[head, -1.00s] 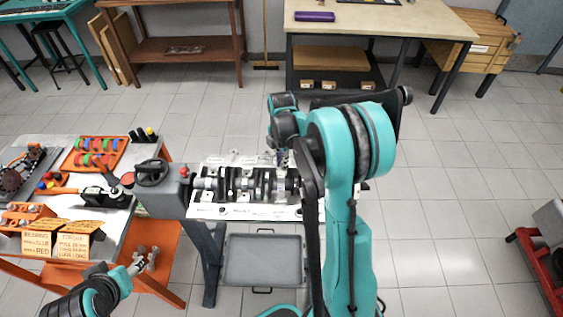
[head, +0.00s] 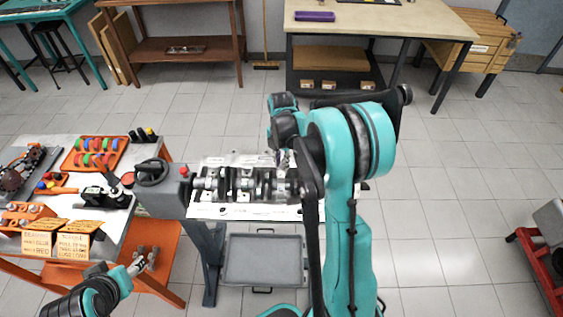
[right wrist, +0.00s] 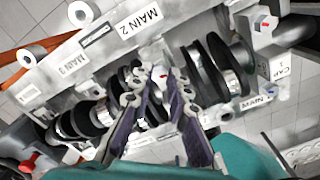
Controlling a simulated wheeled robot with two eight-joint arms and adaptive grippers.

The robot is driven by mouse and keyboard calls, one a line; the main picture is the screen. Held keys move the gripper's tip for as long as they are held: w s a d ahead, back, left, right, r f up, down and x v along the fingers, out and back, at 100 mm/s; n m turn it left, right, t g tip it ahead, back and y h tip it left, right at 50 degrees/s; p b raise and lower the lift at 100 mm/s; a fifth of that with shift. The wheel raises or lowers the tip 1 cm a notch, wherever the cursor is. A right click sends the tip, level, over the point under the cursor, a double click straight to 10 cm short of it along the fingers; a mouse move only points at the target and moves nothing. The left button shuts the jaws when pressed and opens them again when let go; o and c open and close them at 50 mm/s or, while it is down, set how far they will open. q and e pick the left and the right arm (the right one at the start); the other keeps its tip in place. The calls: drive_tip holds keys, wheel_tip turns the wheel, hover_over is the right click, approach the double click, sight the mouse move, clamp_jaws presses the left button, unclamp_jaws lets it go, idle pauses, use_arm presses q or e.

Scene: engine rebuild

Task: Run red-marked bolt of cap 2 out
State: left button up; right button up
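The engine block (head: 243,211) with its crankshaft lies on the stand in the head view. In the right wrist view, a small red mark (right wrist: 163,76) shows between the fingertips of my right gripper (right wrist: 161,74), beside the MAIN 2 label (right wrist: 138,22). The fingers come close on both sides of the red-marked bolt; whether they touch it I cannot tell. Much of that bolt and its cap is hidden by the fingers. In the head view my right arm hides most of this gripper. My left gripper (head: 138,266) is at lower left, away from the engine; its fingers are too small to judge.
A cap marked CAP 1 (right wrist: 278,68) with another red mark stands at right in the wrist view. The left workbench (head: 122,218) carries coloured parts, tools and sign cards. A grey tray (head: 263,281) sits below the engine.

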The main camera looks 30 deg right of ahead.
drive_tip(key=shift+o, duration=1.2)
wheel_tip(320, 180, up, 12)
drive_tip(key=s+a+m+t, duration=0.7)
drive_tip(key=s+a+m, duration=0.7)
drive_tip(key=m, duration=0.7)
drive_tip(key=shift+s+a+f+m+b, duration=0.3)
drive_tip(key=shift+s+a+m+b, duration=0.1)
drive_tip(key=shift+s, duration=1.5)
